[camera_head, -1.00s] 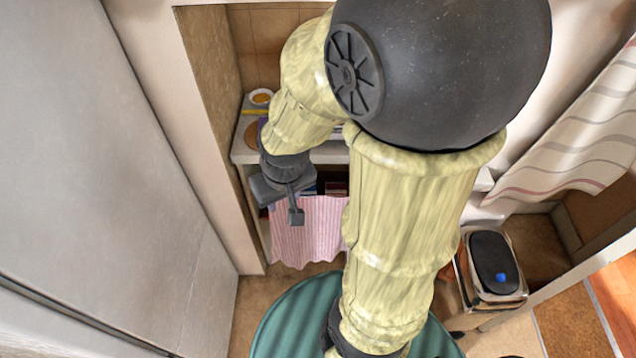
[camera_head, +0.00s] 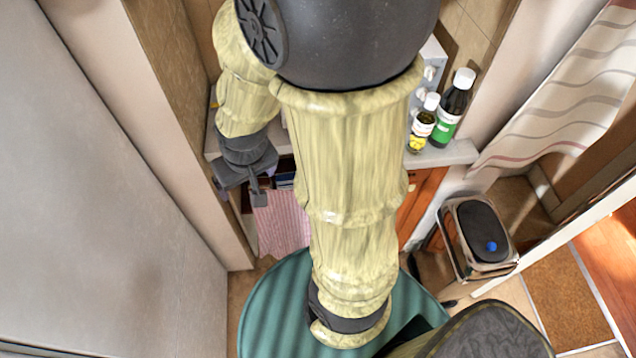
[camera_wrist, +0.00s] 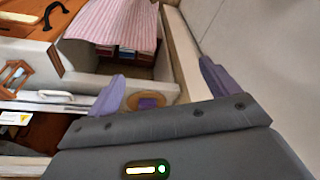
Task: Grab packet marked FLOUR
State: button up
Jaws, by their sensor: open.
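No packet that I can read as FLOUR shows in either view. Several small red, blue and white items (camera_wrist: 125,52) stand in an open compartment below a pink striped cloth in the wrist view, too small to read. My gripper (camera_head: 240,192) is beside the upper left of the cloth in the head view. In the wrist view my gripper (camera_wrist: 163,85) is open, its fingers wide apart, with nothing held between them.
The pink striped cloth (camera_head: 282,222) hangs over the compartment. A tall pale panel (camera_head: 110,180) stands close on the left. Two bottles, one dark and green-labelled (camera_head: 447,125), one smaller (camera_head: 423,125), stand on the counter. A lidded bin (camera_head: 480,238) is at right.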

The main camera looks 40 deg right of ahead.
jog(key=shift+o, duration=0.6)
jog(key=w+d+f+m+b, duration=0.1)
jog(key=w+f+b, duration=0.1)
jog(key=f, duration=0.4)
jog(key=w+d+f+m+t+h+b, duration=0.1)
jog(key=w+f+m+b, duration=0.1)
jog(key=f+b, duration=0.3)
jog(key=w+d+f+m+t+b, duration=0.1)
jog(key=w+f+m+b, duration=0.1)
jog(key=f, duration=0.5)
jog(key=shift+w+d+f+b, duration=0.3)
jog(key=shift+w+b, duration=0.15)
jog(key=shift+b, duration=0.2)
jog(key=d+f+m+t+h+b, duration=0.1)
jog(key=d+f+t+h+b, duration=0.2)
jog(key=f+b, duration=0.7)
jog(key=d+f+m+t+h+b, duration=0.1)
jog(key=d+f+t+h+b, duration=0.2)
jog(key=d+f+h+b, duration=0.2)
jog(key=s+d+f+m+t+h+b, duration=0.1)
jog(key=d+f+t+h+b, duration=0.2)
jog(key=d+f+b, duration=0.6)
notch_tip(320, 180, down, 11)
jog(key=h+b, duration=0.1)
jog(key=b, duration=0.7)
jog(key=shift+f+h, duration=0.2)
jog(key=shift+h, duration=0.1)
jog(key=shift+d, duration=0.1)
